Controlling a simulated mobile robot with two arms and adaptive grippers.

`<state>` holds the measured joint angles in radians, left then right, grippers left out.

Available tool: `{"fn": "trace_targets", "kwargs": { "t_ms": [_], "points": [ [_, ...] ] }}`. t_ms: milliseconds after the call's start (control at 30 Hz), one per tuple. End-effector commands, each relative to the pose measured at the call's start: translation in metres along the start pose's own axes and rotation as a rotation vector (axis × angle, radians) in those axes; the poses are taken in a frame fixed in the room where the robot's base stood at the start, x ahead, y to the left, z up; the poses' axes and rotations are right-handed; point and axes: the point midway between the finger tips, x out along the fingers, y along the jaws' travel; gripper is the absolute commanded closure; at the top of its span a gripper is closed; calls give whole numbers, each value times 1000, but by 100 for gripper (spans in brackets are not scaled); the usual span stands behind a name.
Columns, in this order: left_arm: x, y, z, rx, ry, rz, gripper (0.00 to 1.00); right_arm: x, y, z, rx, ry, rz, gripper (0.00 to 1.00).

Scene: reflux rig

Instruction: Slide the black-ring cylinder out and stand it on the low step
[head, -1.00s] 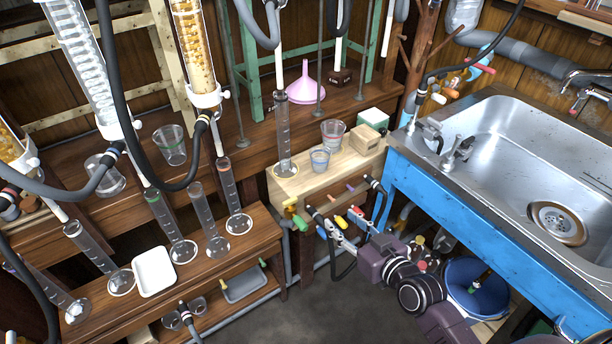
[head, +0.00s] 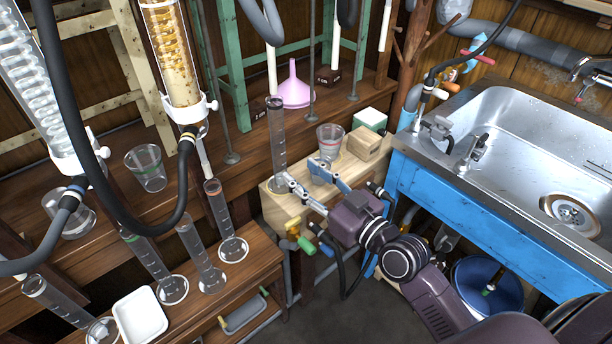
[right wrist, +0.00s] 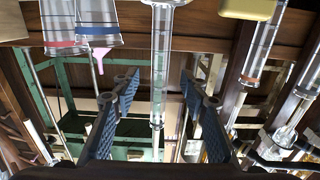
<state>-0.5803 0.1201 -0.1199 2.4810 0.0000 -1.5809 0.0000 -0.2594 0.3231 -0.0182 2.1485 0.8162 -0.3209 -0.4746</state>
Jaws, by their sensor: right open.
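The cylinder with a dark ring near its top (head: 277,145) stands upright on the pale wooden block, under a hanging tube end. My right gripper (head: 304,177) is open, with its fingertips just right of the cylinder's lower part. In the right wrist view, which looks upside down, the clear cylinder (right wrist: 160,60) shows between and beyond the spread fingers (right wrist: 158,82); I cannot tell whether they touch it. A brown wooden step (head: 262,262) at the lower left holds several other cylinders, one with an orange ring (head: 222,215). My left gripper is not in view.
A red-marked beaker (head: 330,138) and a small box (head: 364,142) stand right of the cylinder. A blue-ringed cup (right wrist: 97,22) is close by. Coloured valve handles (head: 305,243) sit below the block. A white tray (head: 140,314) lies on the step. The sink is at right.

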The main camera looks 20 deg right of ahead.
Motion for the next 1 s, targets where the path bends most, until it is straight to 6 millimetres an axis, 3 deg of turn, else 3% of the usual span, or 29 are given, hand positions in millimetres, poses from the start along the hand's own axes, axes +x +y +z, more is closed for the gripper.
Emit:
{"fn": "trace_targets", "kwargs": {
  "t_ms": [300,500,700,1000],
  "points": [
    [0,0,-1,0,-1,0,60,52,-1,-2,1,2,-2,59],
    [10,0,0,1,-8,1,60,78,0,-1,0,1,-1,59],
    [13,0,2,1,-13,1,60,91,0,0,0,0,-1,59],
    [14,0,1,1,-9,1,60,94,-1,0,1,-1,-1,59]
  ]
}}
